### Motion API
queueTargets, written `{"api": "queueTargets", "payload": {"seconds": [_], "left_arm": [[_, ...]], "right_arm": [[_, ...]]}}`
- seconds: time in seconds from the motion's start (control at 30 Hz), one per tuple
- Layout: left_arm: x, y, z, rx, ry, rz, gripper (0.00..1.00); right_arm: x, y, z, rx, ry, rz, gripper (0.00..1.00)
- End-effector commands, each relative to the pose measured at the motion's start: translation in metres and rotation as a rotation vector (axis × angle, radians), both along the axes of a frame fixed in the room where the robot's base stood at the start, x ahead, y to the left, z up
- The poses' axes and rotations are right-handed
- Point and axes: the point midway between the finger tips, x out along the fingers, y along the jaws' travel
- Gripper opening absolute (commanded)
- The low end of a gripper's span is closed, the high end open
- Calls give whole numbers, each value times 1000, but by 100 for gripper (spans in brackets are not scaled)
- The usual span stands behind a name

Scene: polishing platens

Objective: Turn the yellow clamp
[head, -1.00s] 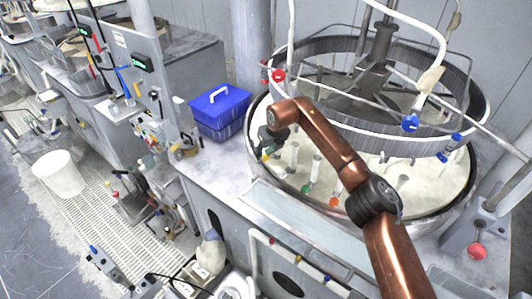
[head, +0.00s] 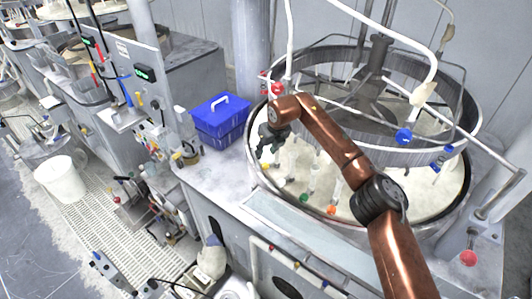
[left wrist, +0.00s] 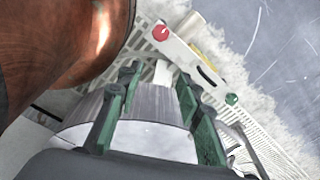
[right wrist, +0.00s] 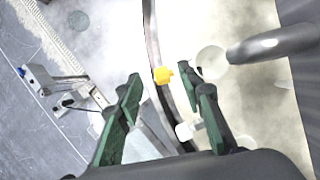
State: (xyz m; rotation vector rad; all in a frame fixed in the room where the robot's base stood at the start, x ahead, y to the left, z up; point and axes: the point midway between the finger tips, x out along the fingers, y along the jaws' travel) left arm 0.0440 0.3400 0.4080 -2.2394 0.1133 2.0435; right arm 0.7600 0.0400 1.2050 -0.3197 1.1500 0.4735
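The small yellow clamp (head: 264,165) is at the near left rim of the round polishing platen (head: 284,205). In the right wrist view the yellow clamp (right wrist: 162,75) shows beyond the fingertips, roughly between them. My right gripper (head: 264,152) hangs just above the clamp in the head view. Its green fingers are open and empty in the right wrist view (right wrist: 168,88), and I see no contact with the clamp. My left gripper (left wrist: 155,86) is open, with nothing seen held between its fingers, over the floor area. It is not clearly visible in the head view.
Green (head: 304,197) and orange (head: 331,210) pieces stand along the near rim, right of the clamp. A ring frame with a blue knob (head: 404,136) spans the platen. A blue box (head: 221,121) sits on the bench to the left. A red knob (head: 468,258) is at right.

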Motion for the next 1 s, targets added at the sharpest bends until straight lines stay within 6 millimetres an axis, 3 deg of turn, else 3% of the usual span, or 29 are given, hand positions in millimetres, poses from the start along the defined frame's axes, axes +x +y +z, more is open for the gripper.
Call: {"api": "queueTargets", "payload": {"seconds": [0.33, 1.0], "left_arm": [[1, 0, 14, 0, -2, 0, 33], [0, 3, 16, 3, 0, 1, 33]], "right_arm": [[-3, -2, 25, 0, -1, 0, 35], [-4, -2, 27, 0, -1, 0, 35]]}}
